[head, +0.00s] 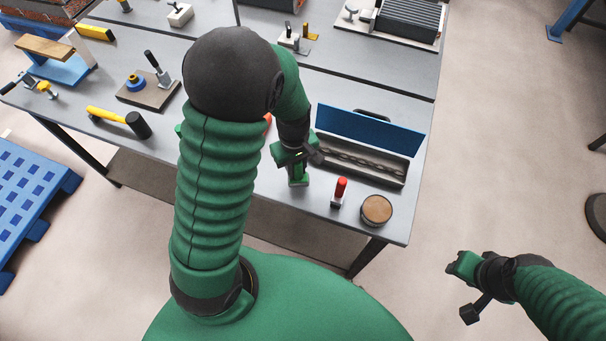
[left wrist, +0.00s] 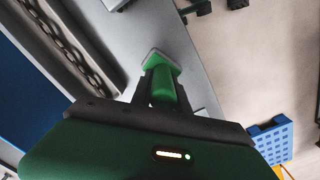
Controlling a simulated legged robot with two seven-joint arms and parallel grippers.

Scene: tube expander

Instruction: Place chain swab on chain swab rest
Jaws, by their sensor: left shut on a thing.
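My left gripper (head: 296,163) is over the front of the grey table, just left of the long box, and shut on a green piece with a grey end that I take to be the chain swab (head: 298,178). In the left wrist view the swab (left wrist: 163,85) sits between the dark fingers (left wrist: 162,92). Its grey end is over or on the table top; I cannot tell if it touches. I cannot make out for sure which thing is the chain swab rest. My right gripper (head: 466,265) is off the table at right; its jaws are unclear.
A long box (head: 398,181) with a raised blue lid (head: 368,130) holds a chain. A red-handled tool (head: 341,188) and a round tin (head: 376,209) stand near the front edge. A yellow-handled mallet (head: 108,116) lies at left. A blue pallet (head: 28,190) is on the floor.

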